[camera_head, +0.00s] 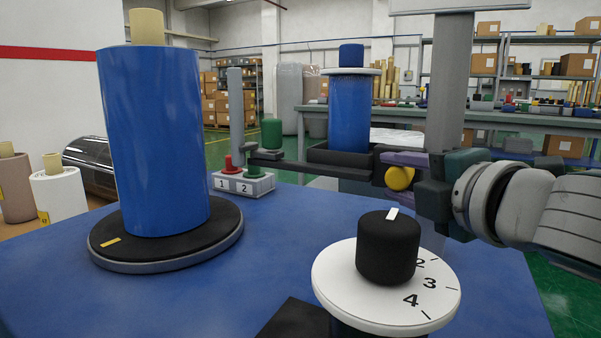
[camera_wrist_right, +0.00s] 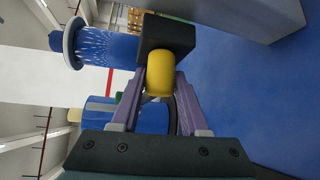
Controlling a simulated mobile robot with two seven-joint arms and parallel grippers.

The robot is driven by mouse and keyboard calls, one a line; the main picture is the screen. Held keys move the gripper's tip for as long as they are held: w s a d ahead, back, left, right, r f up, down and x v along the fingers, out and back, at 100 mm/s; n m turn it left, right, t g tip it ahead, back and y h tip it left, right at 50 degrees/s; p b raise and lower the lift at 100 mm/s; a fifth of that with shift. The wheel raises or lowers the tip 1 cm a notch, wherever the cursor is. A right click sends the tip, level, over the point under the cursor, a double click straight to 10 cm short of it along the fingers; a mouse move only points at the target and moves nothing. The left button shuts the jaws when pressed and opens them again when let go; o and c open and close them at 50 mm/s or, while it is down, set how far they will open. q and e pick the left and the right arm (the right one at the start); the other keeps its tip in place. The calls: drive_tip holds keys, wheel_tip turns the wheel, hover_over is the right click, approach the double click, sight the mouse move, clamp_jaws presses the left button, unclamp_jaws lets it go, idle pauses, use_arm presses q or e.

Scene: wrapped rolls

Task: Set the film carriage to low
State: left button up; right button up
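The film carriage is a black box-like holder (camera_head: 325,155) with an upright blue film roll (camera_head: 350,115), beside a tall grey mast (camera_head: 450,85). A round yellow knob (camera_head: 400,178) sticks out of the carriage. My right gripper (camera_head: 402,168), with purple fingers, comes in from the right at this knob. In the right wrist view the yellow knob (camera_wrist_right: 160,73) sits between the two purple fingers (camera_wrist_right: 160,85), which appear to press on it from both sides. The black carriage block (camera_wrist_right: 167,36) is just beyond. My left gripper is in neither view.
A large blue roll (camera_head: 155,140) stands on a black turntable (camera_head: 105,250) at left. A black dial (camera_head: 388,250) on a numbered white plate stands at front.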

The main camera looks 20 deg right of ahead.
clamp_jaws()
drive_tip(key=shift+f, duration=0.1)
idle(0.9)
